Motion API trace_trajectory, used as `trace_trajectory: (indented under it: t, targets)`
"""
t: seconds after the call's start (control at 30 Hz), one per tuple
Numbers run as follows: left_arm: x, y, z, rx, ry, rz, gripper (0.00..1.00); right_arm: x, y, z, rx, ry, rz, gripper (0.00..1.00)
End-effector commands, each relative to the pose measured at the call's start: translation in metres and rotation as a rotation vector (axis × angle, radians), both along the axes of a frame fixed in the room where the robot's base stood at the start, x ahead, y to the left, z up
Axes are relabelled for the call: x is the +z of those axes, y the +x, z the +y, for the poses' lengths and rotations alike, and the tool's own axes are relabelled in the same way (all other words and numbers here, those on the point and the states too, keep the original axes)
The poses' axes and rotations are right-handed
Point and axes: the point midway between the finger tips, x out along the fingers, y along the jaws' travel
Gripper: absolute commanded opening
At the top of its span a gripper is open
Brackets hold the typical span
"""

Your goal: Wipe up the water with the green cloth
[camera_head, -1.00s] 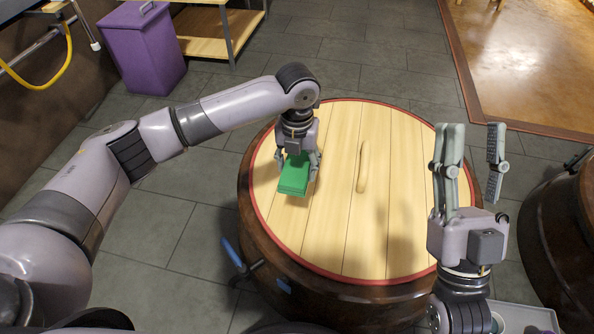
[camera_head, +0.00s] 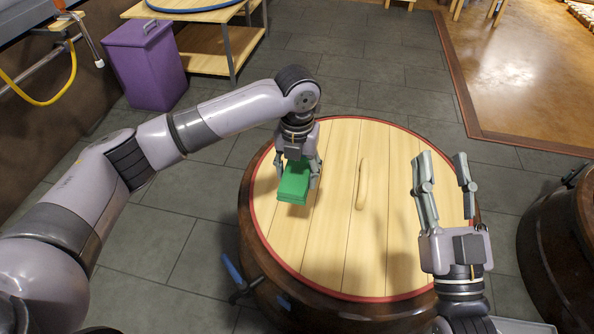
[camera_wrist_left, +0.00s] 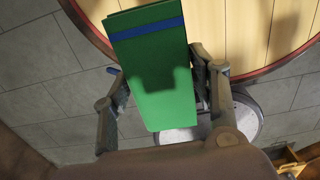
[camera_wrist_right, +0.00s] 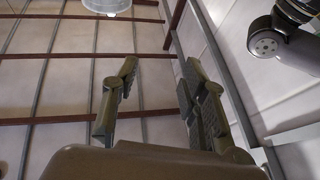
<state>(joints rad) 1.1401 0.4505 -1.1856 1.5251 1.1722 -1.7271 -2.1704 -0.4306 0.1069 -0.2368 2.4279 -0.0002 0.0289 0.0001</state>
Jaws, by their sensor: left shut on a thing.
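The green cloth (camera_head: 294,183) is a folded block. In the left wrist view the cloth (camera_wrist_left: 155,75) shows a blue stripe near one end. My left gripper (camera_head: 300,178) is shut on the cloth, with a finger on each side of it, over the left part of the round wooden lid (camera_head: 338,240). I cannot tell whether the cloth touches the lid. My right gripper (camera_head: 445,165) is open and empty, fingers pointing up, over the lid's right edge; it also shows in the right wrist view (camera_wrist_right: 158,75). I see no clear water on the lid.
The lid has a red rim and a raised wooden handle (camera_head: 361,184) in its middle. It tops a large dark jar (camera_head: 262,262). Another dark jar (camera_head: 560,235) stands at the right. A purple bin (camera_head: 147,65) and a wooden shelf table (camera_head: 215,50) stand at the back left.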

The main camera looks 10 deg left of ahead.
Motion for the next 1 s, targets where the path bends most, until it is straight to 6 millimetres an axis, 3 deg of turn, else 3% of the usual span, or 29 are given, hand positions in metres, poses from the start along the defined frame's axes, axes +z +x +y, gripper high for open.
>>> trace_trajectory:
  t: [0.2,0.37,1.0]
  targets:
    - [0.0,0.0,0.0,0.0,0.0,0.0,0.31,0.0,0.0,0.0,0.0,0.0,0.0,0.4]
    - [0.002,0.0,0.0,0.0,0.0,0.0,0.31,-0.004,0.002,0.0,-0.001,-0.008,0.028,0.4]
    - [0.014,0.0,0.0,0.0,0.0,0.0,0.31,-0.079,0.014,-0.008,-0.026,-0.118,0.44,0.4]
